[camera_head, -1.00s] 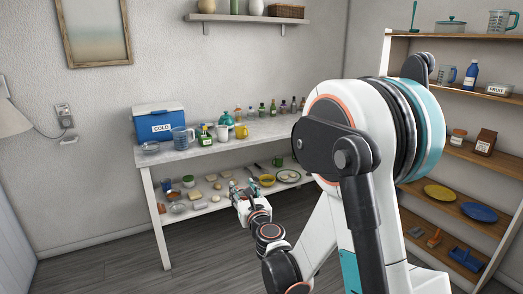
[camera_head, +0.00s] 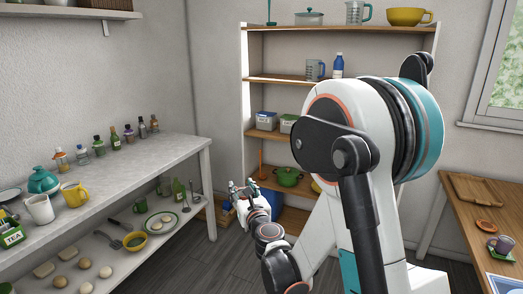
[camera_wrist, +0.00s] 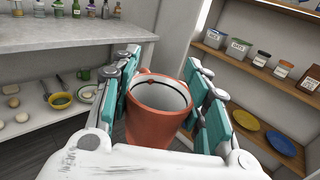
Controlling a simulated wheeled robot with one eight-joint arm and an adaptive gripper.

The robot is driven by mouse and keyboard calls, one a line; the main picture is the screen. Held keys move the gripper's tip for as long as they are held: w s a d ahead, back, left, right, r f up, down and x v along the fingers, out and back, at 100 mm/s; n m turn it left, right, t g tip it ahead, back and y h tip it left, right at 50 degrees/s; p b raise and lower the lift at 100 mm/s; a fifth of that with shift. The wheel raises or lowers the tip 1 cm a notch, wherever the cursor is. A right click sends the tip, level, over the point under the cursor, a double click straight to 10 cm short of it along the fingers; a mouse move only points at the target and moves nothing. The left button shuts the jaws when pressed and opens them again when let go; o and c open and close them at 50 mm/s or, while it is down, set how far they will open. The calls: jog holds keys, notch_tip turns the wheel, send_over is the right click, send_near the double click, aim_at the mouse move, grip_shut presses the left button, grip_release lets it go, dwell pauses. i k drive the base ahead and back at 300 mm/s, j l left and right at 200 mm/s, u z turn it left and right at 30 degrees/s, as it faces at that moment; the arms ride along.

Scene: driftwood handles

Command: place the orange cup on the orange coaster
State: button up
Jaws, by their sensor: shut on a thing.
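In the wrist view the orange cup (camera_wrist: 158,108) is upright between the teal-padded fingers of my gripper (camera_wrist: 163,95), which is shut on it. The cup's pale inside is visible and looks empty. In the head view my gripper (camera_head: 243,188) is held out in front of my arm, in the open space between the furniture; I cannot make out the cup there. A small round orange thing, which looks like the orange coaster (camera_head: 487,226), lies on the wooden table at the right, well away from my gripper.
The wooden table (camera_head: 462,208) also bears a cutting board (camera_head: 478,189) and a purple mug (camera_head: 503,244) close to the coaster. A crowded white two-level bench (camera_head: 120,184) stands at the left. A tall shelf (camera_head: 280,80) stands behind my gripper. Grey floor lies between.

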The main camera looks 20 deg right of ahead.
aim_at(488, 223)
jog(key=i+z, duration=0.2)
jog(key=z, duration=0.2)
jog(key=i+z, duration=0.2)
jog(key=z, duration=0.2)
jog(key=i+z, duration=0.25)
jog(key=z, duration=0.15)
jog(key=i+j+z, duration=0.1)
jog(key=z, duration=0.3)
jog(key=i+j+z, duration=0.2)
jog(key=z, duration=0.2)
jog(key=i+j+z, duration=0.25)
jog(key=z, duration=0.15)
jog(key=i+j+z, duration=0.2)
jog(key=j+z, duration=0.2)
jog(key=i+j+z, duration=0.15)
jog(key=j+z, duration=0.25)
jog(key=i+j+z, duration=0.1)
jog(key=j+z, duration=0.9)
jog(key=j, duration=0.25)
jog(key=k+j+z, duration=0.2)
jog(key=j, duration=0.25)
jog(key=i, duration=0.05)
